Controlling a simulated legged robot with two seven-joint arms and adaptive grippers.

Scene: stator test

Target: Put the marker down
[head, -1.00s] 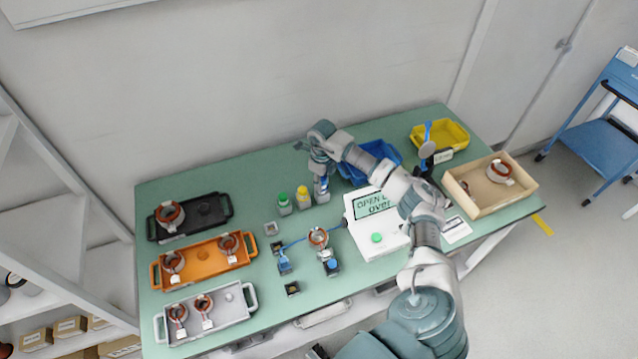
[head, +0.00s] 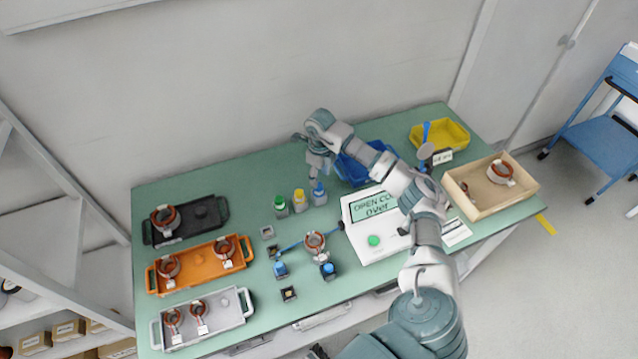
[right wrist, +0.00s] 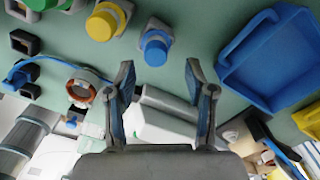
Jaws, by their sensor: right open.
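The blue-capped marker (head: 319,191) stands upright in a grey holder at the right end of a row on the green table. Beside it stand the yellow-capped marker (head: 299,199) and the green-capped marker (head: 280,204). My right gripper (head: 318,168) is open and empty, just above and behind the blue marker. In the right wrist view, my right gripper (right wrist: 159,75) has its fingers spread, with the blue cap (right wrist: 155,48) beyond the tips and apart from them. The yellow cap (right wrist: 101,23) shows to its left. My left gripper is not in view.
A white tester (head: 378,240) reading "OPEN CO... over" stands right of the row. A copper stator (head: 314,241) stands in front. Black, orange (head: 190,275) and grey trays are at left; a wooden box (head: 525,187) is at right.

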